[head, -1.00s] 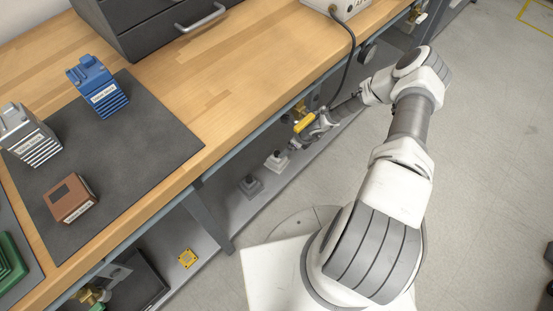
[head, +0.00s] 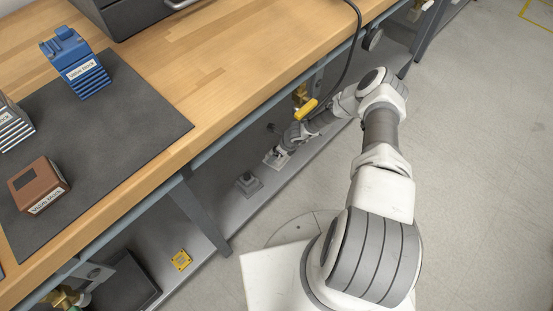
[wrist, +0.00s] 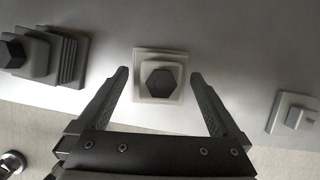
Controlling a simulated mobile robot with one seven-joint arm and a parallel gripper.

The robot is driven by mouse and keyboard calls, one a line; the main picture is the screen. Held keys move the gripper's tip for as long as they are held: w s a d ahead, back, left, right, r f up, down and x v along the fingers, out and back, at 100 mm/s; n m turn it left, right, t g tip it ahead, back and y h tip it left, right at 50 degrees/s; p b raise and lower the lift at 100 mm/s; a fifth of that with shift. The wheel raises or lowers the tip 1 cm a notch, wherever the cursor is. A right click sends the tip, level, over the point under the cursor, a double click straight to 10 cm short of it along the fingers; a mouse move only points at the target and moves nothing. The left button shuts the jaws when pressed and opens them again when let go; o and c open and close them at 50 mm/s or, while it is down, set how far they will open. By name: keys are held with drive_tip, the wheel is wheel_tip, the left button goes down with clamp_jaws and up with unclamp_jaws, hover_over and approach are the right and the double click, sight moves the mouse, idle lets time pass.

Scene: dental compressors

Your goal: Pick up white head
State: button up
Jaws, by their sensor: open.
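The white head (wrist: 160,80) is a pale stepped square block with a dark hexagonal top. It sits on the grey lower shelf, in the middle of the wrist view. In the head view the white head (head: 272,158) is partly hidden by my gripper (head: 281,150). In the wrist view my gripper (wrist: 160,76) is open and empty, its fingers pointing at the head with one tip on each side. Clear gaps show between the fingertips and the block. I cannot tell the remaining distance along the view.
A dark finned head (wrist: 45,55) lies left and a small light grey block (wrist: 292,114) right in the wrist view. A yellow-handled valve (head: 305,108) is close to my arm. The wooden bench (head: 225,75) overhangs the shelf.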

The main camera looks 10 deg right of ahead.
drive_tip(key=shift+w+a+f, duration=0.1)
drive_tip(key=shift+w+f, duration=0.05)
drive_tip(key=shift+f, duration=0.45)
drive_tip(key=shift+r, duration=0.1)
drive_tip(key=shift+c, duration=0.3)
clamp_jaws()
